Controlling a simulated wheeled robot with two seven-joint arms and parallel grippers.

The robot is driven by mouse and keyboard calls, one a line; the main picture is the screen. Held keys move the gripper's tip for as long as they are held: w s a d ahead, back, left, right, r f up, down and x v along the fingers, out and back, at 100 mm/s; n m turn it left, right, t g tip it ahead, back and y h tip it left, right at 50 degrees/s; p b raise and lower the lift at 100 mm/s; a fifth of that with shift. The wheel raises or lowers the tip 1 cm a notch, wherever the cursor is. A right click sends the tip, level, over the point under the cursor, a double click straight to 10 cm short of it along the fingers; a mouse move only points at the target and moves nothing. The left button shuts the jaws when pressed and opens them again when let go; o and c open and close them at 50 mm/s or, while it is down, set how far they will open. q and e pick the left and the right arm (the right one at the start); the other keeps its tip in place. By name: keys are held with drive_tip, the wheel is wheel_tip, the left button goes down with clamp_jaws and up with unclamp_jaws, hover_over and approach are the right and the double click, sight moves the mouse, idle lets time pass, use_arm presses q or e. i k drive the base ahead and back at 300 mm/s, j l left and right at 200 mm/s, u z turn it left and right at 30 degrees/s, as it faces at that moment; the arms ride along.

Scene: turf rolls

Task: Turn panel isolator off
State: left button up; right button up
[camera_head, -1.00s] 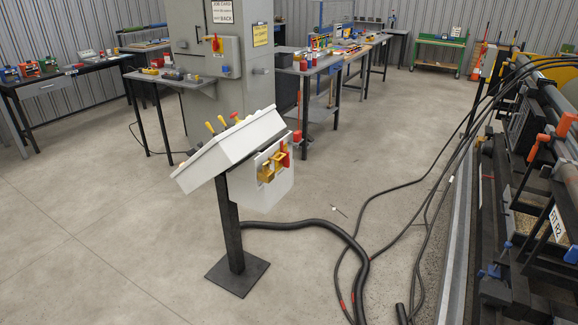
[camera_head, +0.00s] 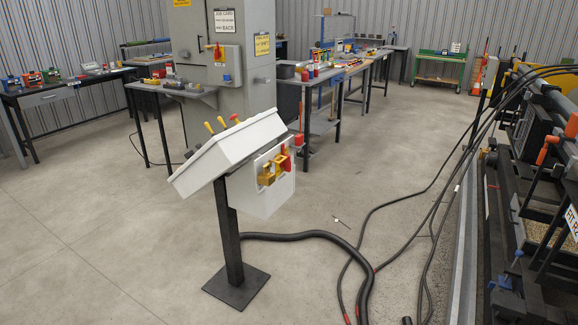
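A white sloped control box (camera_head: 227,154) stands on a dark post (camera_head: 229,235) in the middle of the view. Its side face carries a red handle (camera_head: 285,160) beside yellow parts (camera_head: 267,172). Yellow-knobbed levers and a red knob (camera_head: 234,117) stand up from its top. A tall grey cabinet (camera_head: 230,75) behind it has a switch box with a red handle (camera_head: 218,50) on a yellow part. I cannot tell from the frame which of the two red handles is the panel isolator, or its exact setting. Neither of my grippers is in view.
Black cables (camera_head: 325,236) run over the floor from the post to the right. A low rail (camera_head: 465,240) and machinery (camera_head: 540,160) line the right side. Benches (camera_head: 75,88) stand at the back. The left foreground floor is clear.

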sight(287, 164)
drive_tip(key=u, duration=0.75)
drive_tip(key=i+z, duration=0.25)
drive_tip(key=i, duration=0.25)
drive_tip(key=i+l+z, duration=0.15)
drive_tip(key=i+z, duration=0.3)
drive_tip(key=i+j+z, duration=0.1)
drive_tip(key=i+z, duration=0.3)
drive_tip(key=i, duration=0.15)
drive_tip(key=i+j+z, duration=0.2)
drive_tip(key=i+z, duration=0.6)
drive_tip(key=i, duration=0.4)
drive_tip(key=i+j+z, duration=0.1)
drive_tip(key=i+z, duration=0.25)
drive_tip(key=i, duration=0.4)
drive_tip(key=i+z, duration=0.3)
drive_tip(key=i, duration=0.9)
drive_tip(key=u, duration=1.55)
drive_tip(key=i, duration=0.05)
